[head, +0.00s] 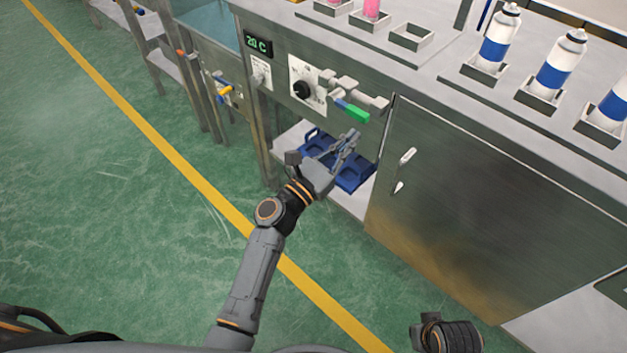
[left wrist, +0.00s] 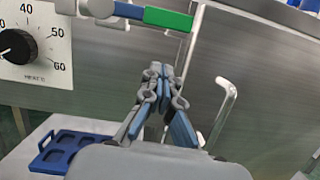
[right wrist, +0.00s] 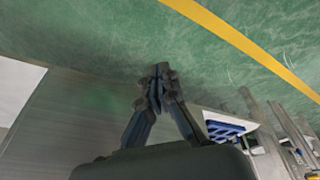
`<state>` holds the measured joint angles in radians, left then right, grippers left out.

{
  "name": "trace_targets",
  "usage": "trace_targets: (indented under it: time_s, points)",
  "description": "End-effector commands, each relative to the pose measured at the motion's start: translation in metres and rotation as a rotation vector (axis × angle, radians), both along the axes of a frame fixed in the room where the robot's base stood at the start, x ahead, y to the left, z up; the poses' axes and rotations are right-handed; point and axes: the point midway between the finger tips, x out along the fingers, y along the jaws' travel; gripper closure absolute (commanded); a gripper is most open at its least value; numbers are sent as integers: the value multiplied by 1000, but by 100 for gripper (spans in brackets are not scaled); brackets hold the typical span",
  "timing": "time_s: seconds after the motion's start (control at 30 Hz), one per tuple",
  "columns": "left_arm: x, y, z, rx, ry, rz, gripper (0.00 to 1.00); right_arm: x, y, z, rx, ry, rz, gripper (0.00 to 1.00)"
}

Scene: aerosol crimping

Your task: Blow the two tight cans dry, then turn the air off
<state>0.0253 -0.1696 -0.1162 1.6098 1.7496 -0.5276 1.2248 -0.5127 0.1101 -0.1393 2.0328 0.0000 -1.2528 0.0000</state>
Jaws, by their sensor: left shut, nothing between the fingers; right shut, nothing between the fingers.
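Cans with white bodies and blue bands stand in square holders on the bench top; the left one (head: 496,42), the middle one (head: 555,66) and a right one (head: 613,106) cut by the frame edge. A valve with a green-tipped handle (head: 352,111) is on the bench front, and the green handle (left wrist: 168,19) shows in the left wrist view. My left gripper (head: 352,138) is shut and empty, just below the green handle and apart from it. My right gripper (right wrist: 158,70) is shut and empty over the floor; in the head view only its wrist part shows.
A black dial (head: 302,90) and a 20 C display (head: 258,45) are on the bench front. A blue tray (head: 352,178) lies on the shelf below. A steel door with a handle (head: 405,158) is right of it. An empty holder (head: 411,37) and pink items (head: 371,9) are on top.

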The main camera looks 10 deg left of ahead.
Motion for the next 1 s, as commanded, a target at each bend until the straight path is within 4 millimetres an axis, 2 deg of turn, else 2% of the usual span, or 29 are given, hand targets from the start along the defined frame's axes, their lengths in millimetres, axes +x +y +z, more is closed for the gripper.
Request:
trace_targets:
  time_s: [0.1, 0.3, 0.5, 0.7, 1.0]
  points:
    - [-3, 1, -10, 1, 2, 2, 100, 0, -1, 20, 0, -12, -2, 100]
    - [-45, 29, -20, 2, 3, 1, 100, 0, -1, 23, 0, -12, -2, 100]
    - [-70, 46, -27, 2, 1, 1, 100, 0, -1, 31, 1, -17, -3, 100]
    - [-79, 52, -29, 1, -1, 0, 100, 0, -1, 34, 1, -17, -3, 100]
    - [-79, 53, -29, 1, -1, 0, 100, 0, -1, 35, 1, -19, -4, 100]
